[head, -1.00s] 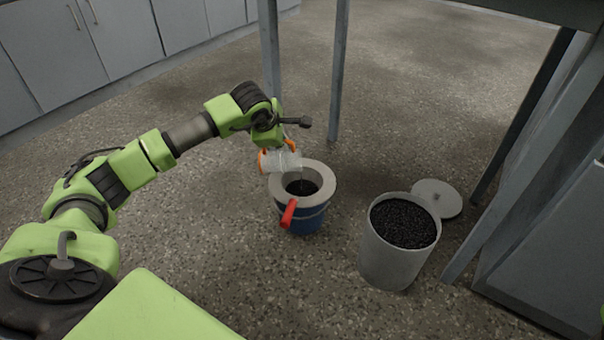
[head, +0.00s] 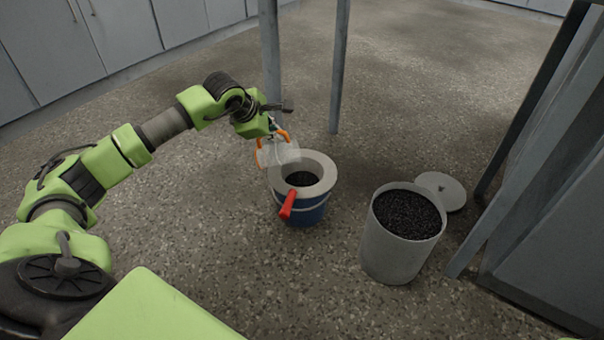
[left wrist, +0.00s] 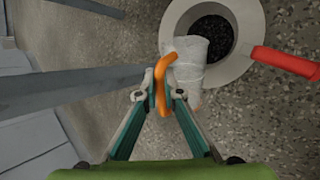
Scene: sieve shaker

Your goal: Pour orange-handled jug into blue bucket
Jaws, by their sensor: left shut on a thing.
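My left gripper (left wrist: 160,92) is shut on the orange handle (left wrist: 162,75) of the clear jug (left wrist: 195,70). In the head view the jug (head: 283,151) is held tilted at the upper left rim of the blue bucket (head: 307,212), its mouth toward the opening. No dark grains show inside the jug. The bucket stands on the floor with a wide pale ring (head: 316,165) on top, and dark granules (head: 299,179) show through the ring's hole. The left gripper in the head view (head: 275,130) is partly hidden by its own wrist. My right gripper is not in view.
A red handle (head: 287,204) sticks out from the bucket's front. A grey bin (head: 390,250) full of black granules stands to the right, its lid (head: 447,190) on the floor behind it. Table legs (head: 338,70) rise behind the bucket. The floor in front is clear.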

